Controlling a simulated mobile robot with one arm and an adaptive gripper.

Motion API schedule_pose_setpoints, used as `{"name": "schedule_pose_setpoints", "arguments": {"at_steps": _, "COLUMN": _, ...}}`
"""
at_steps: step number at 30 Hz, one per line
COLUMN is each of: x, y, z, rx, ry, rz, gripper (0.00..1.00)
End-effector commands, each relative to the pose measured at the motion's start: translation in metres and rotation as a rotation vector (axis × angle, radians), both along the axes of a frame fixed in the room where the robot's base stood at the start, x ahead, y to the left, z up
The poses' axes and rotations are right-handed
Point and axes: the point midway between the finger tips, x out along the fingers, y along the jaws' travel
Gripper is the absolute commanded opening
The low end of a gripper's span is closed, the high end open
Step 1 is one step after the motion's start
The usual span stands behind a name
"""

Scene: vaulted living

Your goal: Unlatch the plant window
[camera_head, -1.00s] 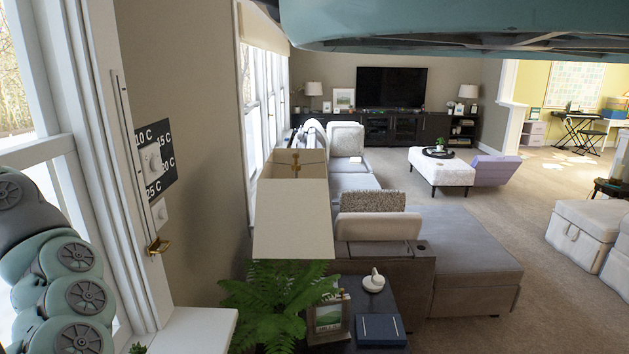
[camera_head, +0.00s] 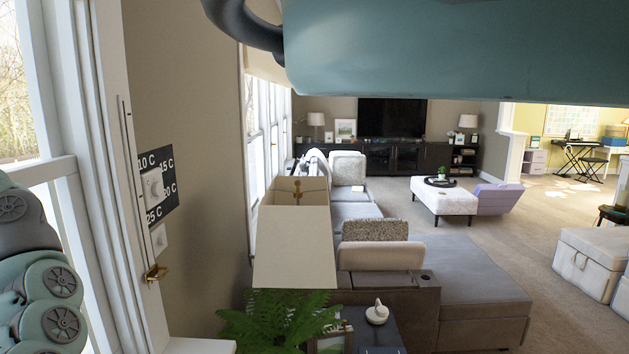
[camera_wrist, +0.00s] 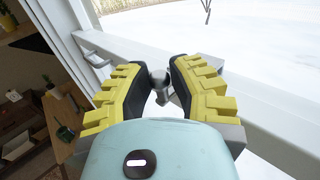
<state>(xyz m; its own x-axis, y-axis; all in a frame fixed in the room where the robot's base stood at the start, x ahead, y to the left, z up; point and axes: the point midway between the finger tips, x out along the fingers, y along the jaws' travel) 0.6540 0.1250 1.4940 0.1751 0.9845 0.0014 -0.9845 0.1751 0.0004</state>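The window (camera_head: 50,172) has a white frame and stands at the left edge of the head view. In the wrist view its white rail (camera_wrist: 215,70) runs diagonally with bright snowy ground behind. A small grey latch-like piece (camera_wrist: 159,86) shows between the yellow-padded fingers of my gripper (camera_wrist: 164,75). The fingers stand apart on either side of it; contact is unclear. A silver handle (camera_wrist: 95,59) is on the frame to the left. In the head view a brass catch (camera_head: 155,273) sits at the bottom of a vertical slot. My gripper is outside the head view.
A fern (camera_head: 275,318), a lampshade (camera_head: 295,245) and a side table (camera_head: 376,331) stand close by. A sofa (camera_head: 465,275) is beyond.

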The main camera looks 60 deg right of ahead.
Motion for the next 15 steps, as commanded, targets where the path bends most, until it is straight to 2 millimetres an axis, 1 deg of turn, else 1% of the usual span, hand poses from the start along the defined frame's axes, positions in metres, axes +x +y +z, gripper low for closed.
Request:
{"name": "schedule_pose_setpoints", "arguments": {"at_steps": 1, "x": 0.0003, "y": -0.0006, "z": -0.0003, "rx": 0.000, "ry": 0.000, "rz": -0.002, "gripper": 0.23}}
{"name": "schedule_pose_setpoints", "arguments": {"at_steps": 7, "x": 0.0003, "y": 0.0002, "z": -0.0003, "rx": 0.000, "ry": 0.000, "rz": -0.001, "gripper": 0.43}}
{"name": "schedule_pose_setpoints", "arguments": {"at_steps": 8, "x": 0.0004, "y": 0.0003, "z": -0.0003, "rx": 0.000, "ry": 0.000, "rz": -0.001, "gripper": 0.45}}
{"name": "schedule_pose_setpoints", "arguments": {"at_steps": 15, "x": 0.0003, "y": 0.0000, "z": -0.0004, "rx": 0.000, "ry": 0.000, "rz": -0.001, "gripper": 0.45}}
